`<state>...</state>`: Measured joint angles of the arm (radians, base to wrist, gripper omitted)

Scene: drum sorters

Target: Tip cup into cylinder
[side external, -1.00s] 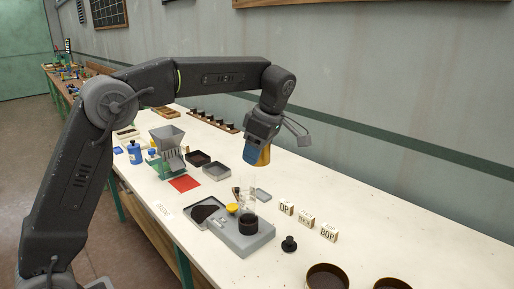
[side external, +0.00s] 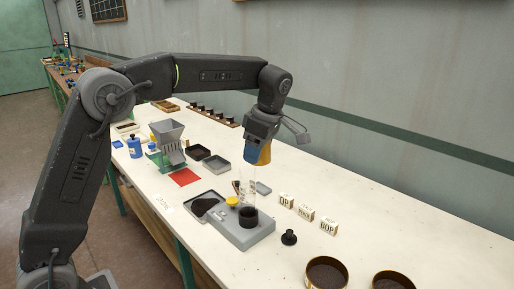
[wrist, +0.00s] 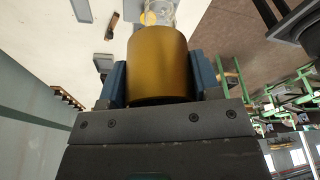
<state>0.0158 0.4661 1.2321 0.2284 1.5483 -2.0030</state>
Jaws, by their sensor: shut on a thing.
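My gripper (side external: 262,143) is shut on an orange-gold cup (side external: 265,156), held in the air above the bench. In the wrist view the cup (wrist: 158,65) fills the space between the blue fingers. I cannot tell how far it is tilted, and its inside is hidden. The clear glass cylinder (side external: 250,193) stands upright over a black round part on the grey device (side external: 226,229). The cup is above and slightly right of the cylinder in the side view, apart from it. Part of a clear glass shape (wrist: 160,12) shows beyond the cup in the wrist view.
A yellow knob (side external: 232,202) and a tray of dark grains (side external: 206,207) lie left of the cylinder. Labelled white blocks (side external: 305,212), a black knob (side external: 289,237) and round brown pans (side external: 327,273) stand right. A grey hopper (side external: 167,133) stands farther back.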

